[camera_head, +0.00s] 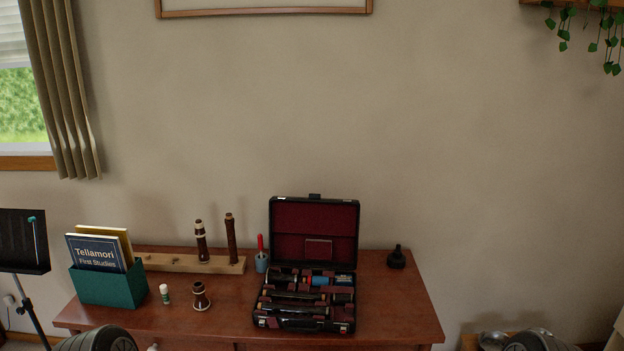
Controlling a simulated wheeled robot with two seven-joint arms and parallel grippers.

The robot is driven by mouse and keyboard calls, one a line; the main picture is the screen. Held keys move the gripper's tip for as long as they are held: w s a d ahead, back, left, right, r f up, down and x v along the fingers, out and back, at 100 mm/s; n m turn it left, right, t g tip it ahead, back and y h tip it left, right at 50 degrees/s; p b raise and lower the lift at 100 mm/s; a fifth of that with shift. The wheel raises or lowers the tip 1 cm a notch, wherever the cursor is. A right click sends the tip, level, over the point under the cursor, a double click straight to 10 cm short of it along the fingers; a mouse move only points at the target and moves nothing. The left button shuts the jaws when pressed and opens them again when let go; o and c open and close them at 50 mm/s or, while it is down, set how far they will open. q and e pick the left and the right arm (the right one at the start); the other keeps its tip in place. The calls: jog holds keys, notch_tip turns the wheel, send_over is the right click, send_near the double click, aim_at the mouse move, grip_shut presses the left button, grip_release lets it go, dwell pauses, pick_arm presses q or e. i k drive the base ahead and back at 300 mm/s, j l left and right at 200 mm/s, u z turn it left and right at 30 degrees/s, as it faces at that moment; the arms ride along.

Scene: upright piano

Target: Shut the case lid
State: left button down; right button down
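The instrument case (305,323) stands open on the wooden table top. The lower part holds several dark instrument pieces (295,297) and a blue item (320,281). Rounded dark parts of my arms show at the bottom left and bottom right edges. Neither gripper's fingers can be seen, and nothing of mine touches the case.
A green box of books (108,286), a wooden stand (190,264) with two upright joints, a small bottle (165,293) and a bell piece (200,297) are left of the case. A red-handled tool stands in a blue-grey pot (261,263). A black piece (396,258) stands right; the table's front right (395,305) is clear.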

aim_at(313, 231)
jog(key=i, duration=1)
jog(key=z, duration=1.15)
